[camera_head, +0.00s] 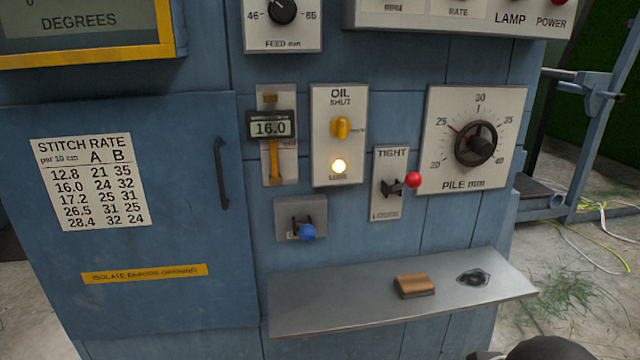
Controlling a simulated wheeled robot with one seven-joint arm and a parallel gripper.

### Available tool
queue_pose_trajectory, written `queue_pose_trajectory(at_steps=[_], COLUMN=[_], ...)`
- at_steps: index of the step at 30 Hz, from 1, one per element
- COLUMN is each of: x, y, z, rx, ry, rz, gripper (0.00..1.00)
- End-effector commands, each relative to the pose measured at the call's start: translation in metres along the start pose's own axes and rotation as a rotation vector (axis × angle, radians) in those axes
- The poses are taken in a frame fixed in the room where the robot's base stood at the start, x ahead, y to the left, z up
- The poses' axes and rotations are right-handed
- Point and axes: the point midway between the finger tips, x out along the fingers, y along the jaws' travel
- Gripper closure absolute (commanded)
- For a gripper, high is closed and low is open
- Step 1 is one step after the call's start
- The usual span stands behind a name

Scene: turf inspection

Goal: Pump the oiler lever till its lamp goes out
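The oil panel (340,108) is a pale plate marked OIL and SHUT, with a yellow knob (341,128) in its middle. A round lamp (339,166) near its foot is lit, bright yellow-white; the label below it is hard to read. Below and to the left, a grey plate (314,207) carries a short dark lever with a blue knob (307,232) at its low end. This lever has no readable label, so I cannot tell for sure that it is the oiler lever. My gripper's fingers are not in view; only a dark part, probably of my arm, shows at the bottom right edge.
A lever with a red ball (413,180) on the TIGHT plate and a PILE dial (476,143) lie to the right. A 16.0 gauge (270,126) is to the left. A metal shelf (340,306) juts out below, bearing a wooden block (414,286).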

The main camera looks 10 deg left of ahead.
Motion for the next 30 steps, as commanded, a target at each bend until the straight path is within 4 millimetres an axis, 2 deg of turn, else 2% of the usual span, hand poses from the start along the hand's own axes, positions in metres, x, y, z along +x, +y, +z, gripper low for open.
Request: queue_pose_trajectory(at_steps=[1,9,30], x=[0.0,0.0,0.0], y=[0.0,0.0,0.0], z=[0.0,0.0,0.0], rx=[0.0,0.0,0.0], ry=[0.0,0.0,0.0], rz=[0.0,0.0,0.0], gripper=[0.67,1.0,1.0])
